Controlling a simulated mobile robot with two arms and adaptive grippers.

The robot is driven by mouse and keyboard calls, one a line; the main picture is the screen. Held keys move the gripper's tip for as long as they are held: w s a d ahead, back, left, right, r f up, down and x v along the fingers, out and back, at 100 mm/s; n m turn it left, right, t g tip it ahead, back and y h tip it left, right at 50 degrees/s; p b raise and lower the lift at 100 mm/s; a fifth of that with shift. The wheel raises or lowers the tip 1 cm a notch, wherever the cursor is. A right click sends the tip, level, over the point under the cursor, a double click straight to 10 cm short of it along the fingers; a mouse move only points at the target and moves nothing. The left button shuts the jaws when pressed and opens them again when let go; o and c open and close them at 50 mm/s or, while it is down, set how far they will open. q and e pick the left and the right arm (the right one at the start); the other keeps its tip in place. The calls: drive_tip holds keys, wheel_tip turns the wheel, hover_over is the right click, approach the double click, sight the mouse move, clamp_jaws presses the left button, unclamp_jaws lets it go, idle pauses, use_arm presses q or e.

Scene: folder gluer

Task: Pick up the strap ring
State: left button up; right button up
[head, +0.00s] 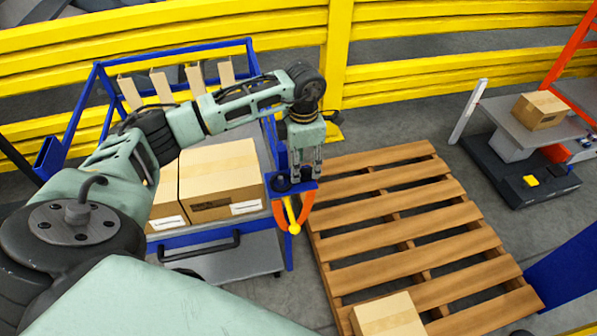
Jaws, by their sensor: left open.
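An orange ring (307,208), which looks like the strap ring, hangs at a small blue bracket (303,189) on the right side of the blue cart. A yellow piece (293,221) shows in front of the ring's middle. My left gripper (306,175) is open and points down just above the bracket and ring. Its fingertips appear to overlap the bracket's back edge; I cannot tell whether they touch anything. The upper part of the ring is hidden by the bracket. My right gripper is not in view.
The blue cart (212,254) carries cardboard boxes (217,180). A wooden pallet (400,215) lies to the right with a box (388,316) at its near end. A yellow barrier (420,75) runs behind.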

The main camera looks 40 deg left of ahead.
sight(302, 171)
use_arm(q)
drive_tip(key=shift+f+p, duration=0.3)
drive_tip(key=shift+f, duration=1.2)
drive_tip(key=shift+c, duration=0.4)
clamp_jaws()
